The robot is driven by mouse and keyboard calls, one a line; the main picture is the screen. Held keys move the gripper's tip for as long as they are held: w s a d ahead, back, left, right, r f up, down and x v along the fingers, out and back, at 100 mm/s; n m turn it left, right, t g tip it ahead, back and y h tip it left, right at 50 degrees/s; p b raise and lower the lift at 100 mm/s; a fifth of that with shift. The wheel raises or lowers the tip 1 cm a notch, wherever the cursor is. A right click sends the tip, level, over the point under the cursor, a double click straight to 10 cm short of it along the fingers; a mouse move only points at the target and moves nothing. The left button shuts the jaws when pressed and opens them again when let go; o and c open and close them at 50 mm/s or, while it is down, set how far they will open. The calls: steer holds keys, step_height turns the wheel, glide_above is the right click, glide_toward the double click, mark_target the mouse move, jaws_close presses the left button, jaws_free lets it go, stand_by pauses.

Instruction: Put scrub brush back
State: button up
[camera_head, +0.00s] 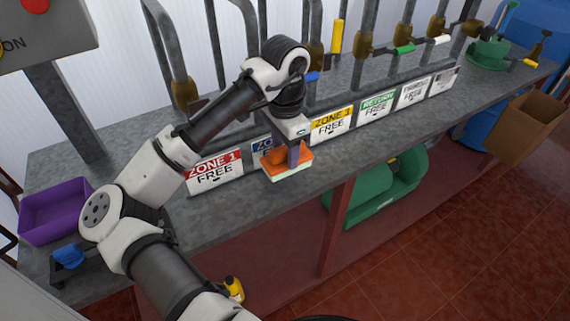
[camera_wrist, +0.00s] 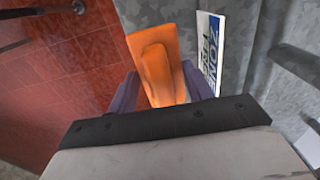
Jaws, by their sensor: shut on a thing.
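The scrub brush has an orange body and handle with a pale underside. In the head view the scrub brush (camera_head: 288,163) is at the front edge of the grey bench, in front of the blue zone sign. In the wrist view the orange brush (camera_wrist: 158,62) sits between the two purple-grey fingers. My gripper (camera_head: 295,152) points down and is shut on the brush. I cannot tell whether the brush touches the bench top. The arm hides part of the blue sign (camera_head: 263,146).
The grey bench (camera_head: 235,207) carries a row of zone signs, such as the red one (camera_head: 214,172), with pipes and valves behind. A purple bin (camera_head: 54,212) stands at the left end. A brown box (camera_head: 525,126) hangs at the right. A green container (camera_head: 375,188) is under the bench.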

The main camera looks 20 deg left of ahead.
mark_target(285, 166)
step_height(285, 166, down, 6)
steer(key=shift+r+p, duration=0.15)
steer(key=shift+p, duration=0.2)
steer(key=o, duration=0.9)
steer(key=shift+r, duration=0.1)
step_height(285, 166, up, 12)
steer(key=shift+f+b, duration=0.1)
steer(key=shift+b, duration=0.75)
